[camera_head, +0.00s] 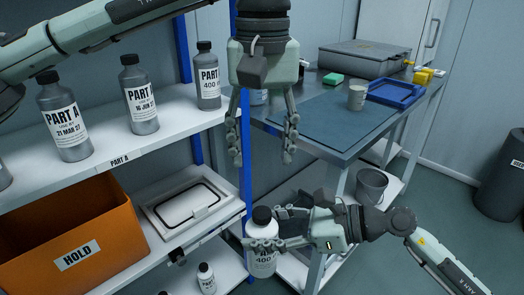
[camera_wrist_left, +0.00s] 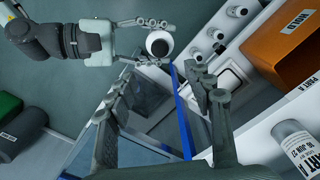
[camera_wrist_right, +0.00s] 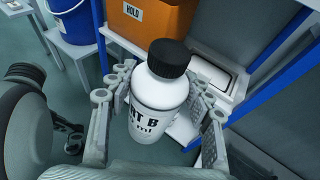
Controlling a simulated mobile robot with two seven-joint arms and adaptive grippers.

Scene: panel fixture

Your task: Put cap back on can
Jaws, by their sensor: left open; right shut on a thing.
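A white bottle (camera_head: 263,262) labelled PART B with a black cap (camera_head: 262,215) on its top is upright in my right gripper (camera_head: 266,230), whose fingers are closed around its sides. In the right wrist view the bottle (camera_wrist_right: 158,95) stands between the fingers, with the black cap (camera_wrist_right: 169,58) seated on it; I cannot tell how tight it is. In the left wrist view the cap (camera_wrist_left: 159,44) shows from above. My left gripper (camera_head: 262,155) is open and empty, pointing down above the capped bottle.
Grey PART A bottles (camera_head: 140,95) stand on the upper shelf at left. An orange HOLD bin (camera_head: 75,245) and a white lidded box (camera_head: 187,207) sit on the shelf below. A blue post (camera_head: 243,185) is close to both grippers. A workbench (camera_head: 310,130) with a can (camera_head: 356,97) is behind.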

